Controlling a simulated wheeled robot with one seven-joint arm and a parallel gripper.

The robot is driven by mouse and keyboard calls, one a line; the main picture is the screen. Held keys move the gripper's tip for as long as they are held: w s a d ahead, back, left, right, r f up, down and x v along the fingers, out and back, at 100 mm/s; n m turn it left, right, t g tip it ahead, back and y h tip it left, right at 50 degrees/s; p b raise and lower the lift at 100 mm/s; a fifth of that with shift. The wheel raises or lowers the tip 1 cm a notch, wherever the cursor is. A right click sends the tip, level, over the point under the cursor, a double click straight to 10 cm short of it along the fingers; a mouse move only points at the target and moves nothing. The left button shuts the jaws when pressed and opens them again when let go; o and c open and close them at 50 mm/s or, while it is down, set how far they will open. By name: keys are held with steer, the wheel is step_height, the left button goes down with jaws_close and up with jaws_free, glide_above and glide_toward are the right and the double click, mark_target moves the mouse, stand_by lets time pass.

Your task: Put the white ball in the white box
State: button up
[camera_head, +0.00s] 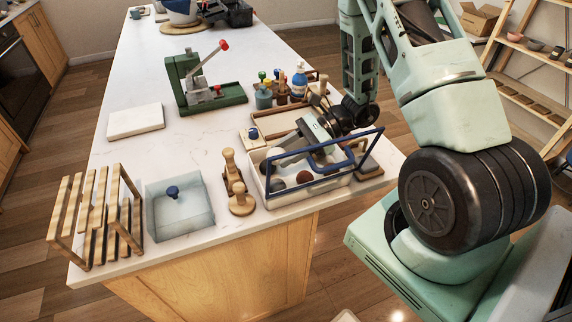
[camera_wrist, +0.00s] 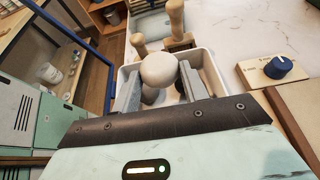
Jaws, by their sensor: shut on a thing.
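The white ball (camera_wrist: 158,70) is held between the two fingers of my gripper (camera_wrist: 158,88) in the wrist view. My gripper also shows in the head view (camera_head: 283,160), low over a white open bin (camera_head: 312,190) with a blue handle frame. The bin's pale rim also shows in the wrist view (camera_wrist: 211,72), around and beyond the fingers. A dark ball (camera_head: 277,185) and a reddish ball (camera_head: 304,177) lie in the bin. A separate pale, translucent box (camera_head: 180,222) with a blue knob stands further left.
Wooden turned tools (camera_head: 236,187) stand between the bin and the pale box. A slatted wooden rack (camera_head: 95,215) is at the left corner. A green press (camera_head: 205,85), bottles (camera_head: 299,82) and a white slab (camera_head: 135,121) stand behind. The counter's middle is clear.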

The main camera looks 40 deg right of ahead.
steer(key=shift+f+p, duration=0.55)
steer(key=shift+f, duration=1.8)
steer(key=shift+s+f, duration=0.1)
steer(key=shift+f, duration=0.15)
